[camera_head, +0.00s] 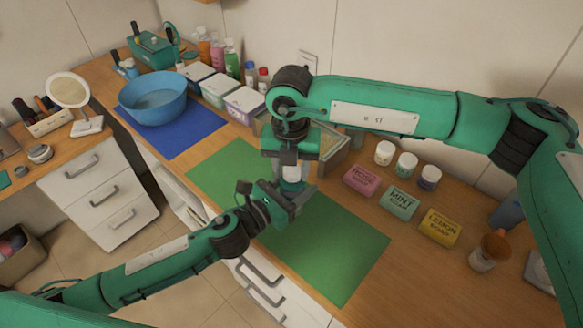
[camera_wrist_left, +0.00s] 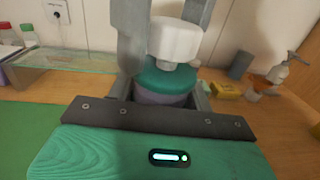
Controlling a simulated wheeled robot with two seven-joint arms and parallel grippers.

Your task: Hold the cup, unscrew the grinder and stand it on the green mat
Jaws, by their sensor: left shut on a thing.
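The green mat (camera_head: 345,262) lies on the wooden counter. My left gripper (camera_head: 292,197) is over the mat, shut on the cup (camera_wrist_left: 158,98), whose lavender body shows between the jaws in the left wrist view. A teal band (camera_wrist_left: 166,80) sits at its top. The white grinder (camera_wrist_left: 175,40) is upright just above this band and narrows at its bottom; I cannot tell whether they touch. My right gripper (camera_head: 291,160) comes from above, its grey fingers around the grinder. I cannot tell whether they grip it. The arms hide much of both things in the head view.
A blue bowl (camera_head: 155,97) stands on a blue mat to the left. Soap boxes (camera_head: 398,202), small jars (camera_head: 407,164) and a pump bottle (camera_head: 490,252) stand to the right. A glass-sided tray (camera_head: 335,148) is close behind my grippers. The mat's front right is clear.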

